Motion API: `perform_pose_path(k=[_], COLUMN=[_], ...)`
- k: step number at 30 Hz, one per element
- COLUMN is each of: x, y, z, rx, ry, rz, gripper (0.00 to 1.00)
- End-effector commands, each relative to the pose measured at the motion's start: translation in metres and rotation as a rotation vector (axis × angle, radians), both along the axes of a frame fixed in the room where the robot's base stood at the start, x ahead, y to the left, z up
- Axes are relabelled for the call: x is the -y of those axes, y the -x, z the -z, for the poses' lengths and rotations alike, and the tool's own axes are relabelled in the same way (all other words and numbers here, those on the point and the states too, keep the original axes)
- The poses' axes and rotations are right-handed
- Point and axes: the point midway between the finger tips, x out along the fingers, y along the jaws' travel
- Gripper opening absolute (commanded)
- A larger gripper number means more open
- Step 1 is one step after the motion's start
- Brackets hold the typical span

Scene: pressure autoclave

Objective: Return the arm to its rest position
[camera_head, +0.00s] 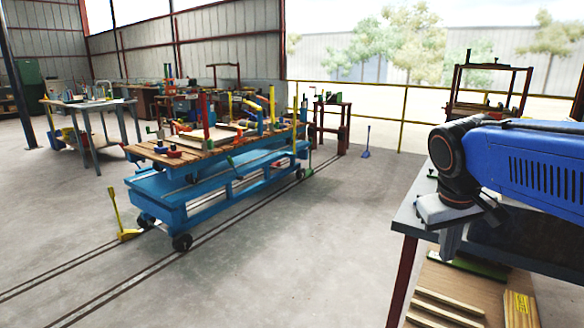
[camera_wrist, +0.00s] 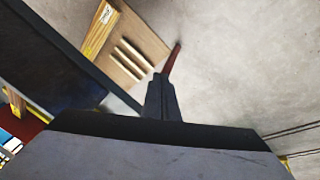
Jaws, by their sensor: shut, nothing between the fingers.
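My gripper (camera_head: 450,240) hangs below the dark wrist joint at the right of the head view, by the near corner of a grey-topped bench (camera_head: 408,214). Its fingers look pressed together, with nothing between them. In the wrist view my gripper (camera_wrist: 160,82) shows as one narrow dark shape, shut and empty, with the floor and the bench's lower shelf beyond it. My blue arm reaches in from the right edge above the bench and hides much of its top. I cannot tell whether the fingertips are over the bench top or just past its edge.
The bench has a red leg (camera_head: 401,285) and a lower shelf with wooden strips (camera_head: 444,309). A blue wheeled cart (camera_head: 220,185) carrying clamps stands mid-floor on rails. A table (camera_head: 92,104) is at far left. Yellow railing (camera_head: 404,105) runs behind. Concrete floor between bench and cart is clear.

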Motion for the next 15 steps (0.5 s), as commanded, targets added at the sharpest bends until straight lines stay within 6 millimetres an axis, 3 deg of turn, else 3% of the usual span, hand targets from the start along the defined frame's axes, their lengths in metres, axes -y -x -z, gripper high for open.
perform_pose_path(k=[3, 9, 15], x=[-0.006, -0.019, -0.03], y=[0.032, 0.078, 0.11], z=[0.023, 0.063, 0.097], rx=[0.039, 0.108, 0.167], ry=[-0.053, -0.141, -0.205], rz=[-0.007, -0.013, -0.013], gripper=[0.0, 0.0, 0.0])
